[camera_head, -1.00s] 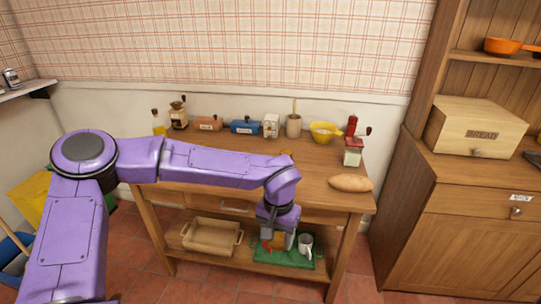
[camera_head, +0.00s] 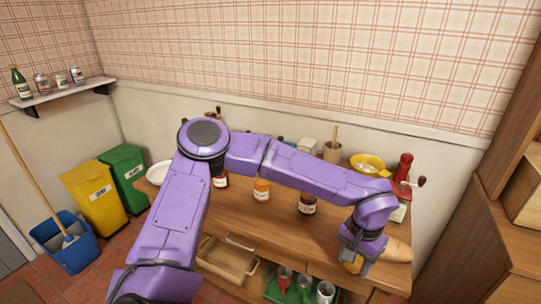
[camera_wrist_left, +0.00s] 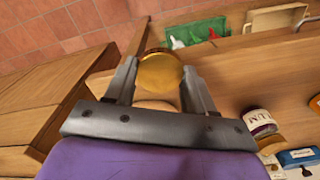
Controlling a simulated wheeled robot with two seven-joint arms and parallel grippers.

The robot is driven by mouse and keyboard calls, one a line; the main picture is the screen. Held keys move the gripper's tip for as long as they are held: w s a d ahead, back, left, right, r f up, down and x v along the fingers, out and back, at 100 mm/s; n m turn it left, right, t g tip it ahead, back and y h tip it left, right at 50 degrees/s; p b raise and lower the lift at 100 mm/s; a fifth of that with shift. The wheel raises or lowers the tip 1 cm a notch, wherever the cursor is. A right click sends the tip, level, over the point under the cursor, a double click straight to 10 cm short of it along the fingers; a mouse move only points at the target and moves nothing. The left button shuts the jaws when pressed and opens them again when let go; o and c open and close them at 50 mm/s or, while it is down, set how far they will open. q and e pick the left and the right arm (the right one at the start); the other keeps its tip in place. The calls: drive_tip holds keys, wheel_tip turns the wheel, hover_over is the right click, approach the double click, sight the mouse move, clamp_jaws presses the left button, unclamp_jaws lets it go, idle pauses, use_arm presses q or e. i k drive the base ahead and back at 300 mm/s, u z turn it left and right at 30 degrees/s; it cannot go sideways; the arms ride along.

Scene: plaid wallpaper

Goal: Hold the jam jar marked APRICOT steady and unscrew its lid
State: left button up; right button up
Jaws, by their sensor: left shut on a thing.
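My left gripper (camera_head: 358,258) is shut on a round gold lid (camera_wrist_left: 161,71), held between the fingertips near the table's front right. Whether anything hangs beneath the lid is hidden. A jar with orange contents and a pale label (camera_head: 262,191) stands upright on the table, left of the gripper; its label is too small to read. A dark purple jar (camera_head: 307,204) stands right of it, and its label ends in "UM" in the left wrist view (camera_wrist_left: 259,123). A dark red jar (camera_head: 220,181) stands at the left, partly behind my arm. My right gripper is out of view.
A yellow bowl (camera_head: 368,164) and a red mill (camera_head: 403,167) stand at the back right. A wooden tray (camera_head: 228,262) and a green tray (camera_head: 278,292) are on the lower shelf. The table front between jars and gripper looks clear.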

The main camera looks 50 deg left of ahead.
sight(262, 187)
drive_tip(key=u, duration=0.55)
drive_tip(key=i, duration=0.55)
drive_tip(key=u, duration=0.5)
